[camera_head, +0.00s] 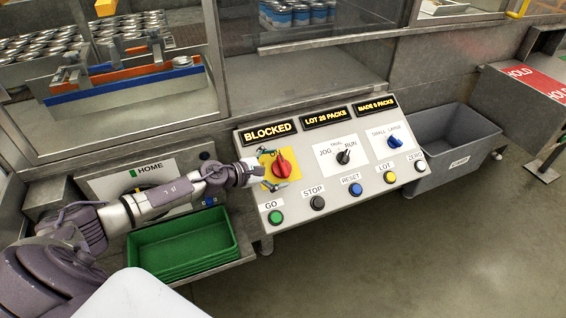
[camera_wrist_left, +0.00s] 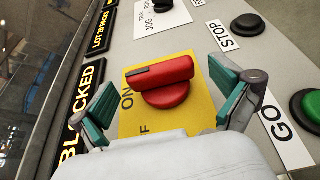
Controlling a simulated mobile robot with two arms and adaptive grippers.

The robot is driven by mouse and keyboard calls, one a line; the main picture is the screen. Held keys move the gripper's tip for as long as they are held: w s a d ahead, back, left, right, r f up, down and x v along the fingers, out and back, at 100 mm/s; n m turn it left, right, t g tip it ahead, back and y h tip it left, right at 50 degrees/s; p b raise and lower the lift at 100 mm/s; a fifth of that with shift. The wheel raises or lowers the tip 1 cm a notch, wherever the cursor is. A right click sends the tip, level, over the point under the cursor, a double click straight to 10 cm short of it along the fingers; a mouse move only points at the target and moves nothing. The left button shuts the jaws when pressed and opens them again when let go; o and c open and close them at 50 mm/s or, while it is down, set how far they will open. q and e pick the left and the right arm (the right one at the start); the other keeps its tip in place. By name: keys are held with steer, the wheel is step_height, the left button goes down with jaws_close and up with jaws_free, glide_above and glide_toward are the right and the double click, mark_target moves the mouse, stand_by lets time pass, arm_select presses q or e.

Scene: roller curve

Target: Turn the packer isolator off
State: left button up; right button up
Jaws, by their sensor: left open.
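The packer isolator is a red rotary knob (camera_head: 283,165) on a yellow plate on the sloping control panel, left of its middle. In the left wrist view the knob (camera_wrist_left: 165,82) has a raised bar lying crosswise, with a dark mark on its left half. The word ON is beside that marked end; a partly hidden word ending in F is lower down. My left gripper (camera_head: 271,169) is open, its teal fingertips on either side of the knob. Gaps show between both fingers and the knob in the left wrist view. My right gripper is not in view.
The panel (camera_head: 320,185) also has a green GO button (camera_head: 276,217), a black STOP button (camera_head: 317,202), other buttons and two selectors. A lit sign (camera_head: 268,133) reads BLOCKED. A green tray (camera_head: 185,245) is below my left arm; a grey bin (camera_head: 450,140) stands right.

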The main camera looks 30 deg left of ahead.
arm_select(q)
steer(key=shift+x, duration=1)
steer(key=shift+f, duration=0.1)
steer(key=c, duration=1.2)
steer(key=shift+o, duration=0.2)
